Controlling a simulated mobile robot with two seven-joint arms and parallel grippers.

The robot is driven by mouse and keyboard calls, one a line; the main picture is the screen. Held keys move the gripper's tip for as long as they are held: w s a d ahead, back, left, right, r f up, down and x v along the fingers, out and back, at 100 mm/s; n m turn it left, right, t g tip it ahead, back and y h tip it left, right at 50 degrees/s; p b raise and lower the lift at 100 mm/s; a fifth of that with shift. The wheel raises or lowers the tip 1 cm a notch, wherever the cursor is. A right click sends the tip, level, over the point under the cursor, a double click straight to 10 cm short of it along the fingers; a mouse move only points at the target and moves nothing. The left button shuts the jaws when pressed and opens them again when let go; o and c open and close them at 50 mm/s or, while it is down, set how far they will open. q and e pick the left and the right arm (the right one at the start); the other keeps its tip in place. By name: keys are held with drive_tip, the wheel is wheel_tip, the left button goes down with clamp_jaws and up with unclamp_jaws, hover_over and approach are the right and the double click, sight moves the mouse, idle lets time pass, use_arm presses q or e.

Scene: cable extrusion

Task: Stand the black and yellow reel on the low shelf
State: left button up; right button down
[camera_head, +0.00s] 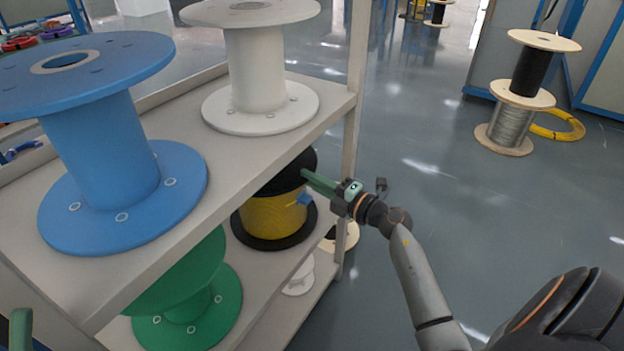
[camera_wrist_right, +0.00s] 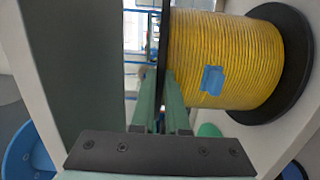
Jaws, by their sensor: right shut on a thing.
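The black and yellow reel (camera_head: 272,216) has black flanges and yellow cable with a blue label. It is upright at the low shelf (camera_head: 256,268), beneath the top board, with the green reel (camera_head: 225,305) nearer me. Whether its lower flange touches the shelf, I cannot tell. My right gripper (camera_head: 310,180) is shut on the rim of its upper flange, reaching in from the right. In the right wrist view the green fingers (camera_wrist_right: 161,100) lie on either side of the flange, beside the yellow cable (camera_wrist_right: 225,50). Only a green tip of my left gripper (camera_head: 20,328) shows at bottom left.
The top board (camera_head: 185,200) carries a blue reel (camera_head: 105,150) and a white reel (camera_head: 255,70). A shelf post (camera_head: 355,100) stands right beside my right gripper. A small white reel (camera_head: 300,280) sits lower down. The floor to the right is open, with stacked reels (camera_head: 515,110) farther off.

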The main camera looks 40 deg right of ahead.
drive_tip(key=shift+f, duration=0.35)
idle(0.5)
drive_tip(key=c, duration=0.8)
unclamp_jaws()
drive_tip(key=shift+c, duration=0.2)
drive_tip(key=p+v, duration=0.2)
drive_tip(key=v, duration=1)
drive_tip(key=shift+s+p, duration=0.3)
drive_tip(key=shift+p, duration=0.05)
